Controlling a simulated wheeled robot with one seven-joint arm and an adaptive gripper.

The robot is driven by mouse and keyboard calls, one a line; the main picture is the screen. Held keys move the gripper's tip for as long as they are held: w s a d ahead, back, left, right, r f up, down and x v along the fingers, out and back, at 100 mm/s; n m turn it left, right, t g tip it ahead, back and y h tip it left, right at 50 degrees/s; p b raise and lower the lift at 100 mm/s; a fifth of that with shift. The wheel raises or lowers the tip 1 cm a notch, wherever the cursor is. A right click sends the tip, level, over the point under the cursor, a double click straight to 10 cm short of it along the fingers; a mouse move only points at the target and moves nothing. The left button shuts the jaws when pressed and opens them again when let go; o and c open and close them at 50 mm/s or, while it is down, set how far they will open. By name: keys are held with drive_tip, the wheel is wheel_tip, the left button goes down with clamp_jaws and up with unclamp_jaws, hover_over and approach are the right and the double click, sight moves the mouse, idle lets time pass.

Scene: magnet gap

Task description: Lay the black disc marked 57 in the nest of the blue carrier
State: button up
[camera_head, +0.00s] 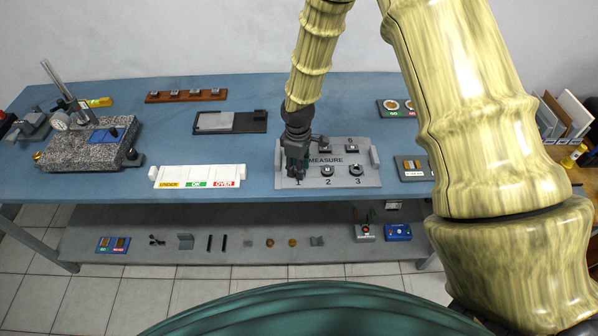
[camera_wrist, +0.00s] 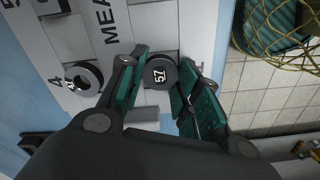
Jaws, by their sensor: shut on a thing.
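The black disc marked 57 (camera_wrist: 160,76) sits between the fingers of my gripper (camera_wrist: 161,66) in the wrist view, its white number facing the camera. The fingers are shut on its sides. In the head view my gripper (camera_head: 296,170) is at spot 1 of the grey MEASURE tray (camera_head: 312,181) and hides the disc. I cannot tell whether the disc touches the tray. The blue carrier (camera_head: 102,136) appears as a small blue piece on the speckled granite stand at the left; its nest is too small to make out. The wrist view does not show it.
Other dark discs (camera_head: 327,171) stand on the MEASURE tray; one (camera_wrist: 84,78) is close beside my gripper. A white sorting tray (camera_head: 199,171) lies between tray and granite stand (camera_head: 78,150). The stand carries an upright post (camera_head: 62,88) and dial gauge. A dark plate (camera_head: 229,122) lies behind.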

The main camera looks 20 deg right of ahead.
drive_tip(key=shift+r+p, duration=1.7)
drive_tip(key=shift+r, duration=0.8)
